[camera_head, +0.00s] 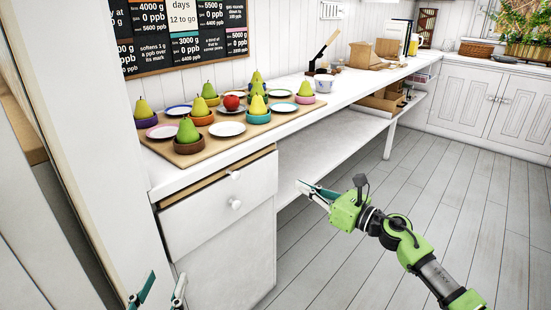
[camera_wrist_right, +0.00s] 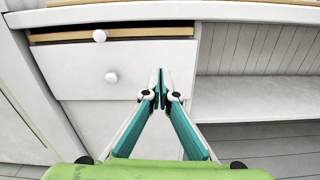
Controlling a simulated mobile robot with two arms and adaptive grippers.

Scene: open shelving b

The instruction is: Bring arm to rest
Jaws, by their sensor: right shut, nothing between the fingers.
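My right gripper (camera_head: 303,186) is on the green arm that comes in from the lower right in the head view. It is in front of the cabinet, below the counter top and beside the open lower shelf. In the right wrist view my right gripper (camera_wrist_right: 161,75) is shut and empty, its teal fingers pointing at the white drawer front (camera_wrist_right: 75,72). My left gripper (camera_head: 160,292) shows only partly at the bottom edge of the head view. Its two finger parts stand apart with a gap between them.
The counter (camera_head: 164,182) carries a wooden board with several pears in bowls, plates and a red apple (camera_head: 231,102). The drawer has round knobs (camera_head: 236,204). The open lower shelf (camera_head: 318,149) is mostly bare. The grey plank floor (camera_head: 330,262) is clear.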

